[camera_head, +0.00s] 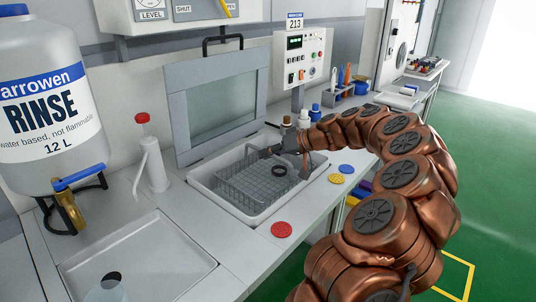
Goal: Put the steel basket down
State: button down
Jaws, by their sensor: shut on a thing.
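The steel basket (232,190) is a grey wire mesh basket with a raised handle. It is in or just over the white rectangular basin (258,216) in the bench; I cannot tell whether it touches the bottom. A dark ring (279,170) shows inside it. My gripper (285,154) is at the basket's back right side, shut on the basket. The fingertips are small and partly hidden among the wires.
A grey-framed glass lid (218,103) stands open behind the basin. A white wash bottle (152,158) and a large rinse container (45,105) stand left. A shallow tray (150,268) is front left.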

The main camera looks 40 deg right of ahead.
jog(key=c, duration=1.2)
grip_release()
jog(key=shift+r, duration=0.1)
jog(key=shift+r+p, duration=0.85)
jog(key=shift+p, duration=0.3)
jog(key=v, duration=0.4)
jog(key=b+v, duration=0.1)
jog(key=v, duration=0.6)
jog(key=shift+s+d+f+b, duration=0.1)
jog(key=shift+s+d+b, duration=0.2)
jog(key=shift+s, duration=0.15)
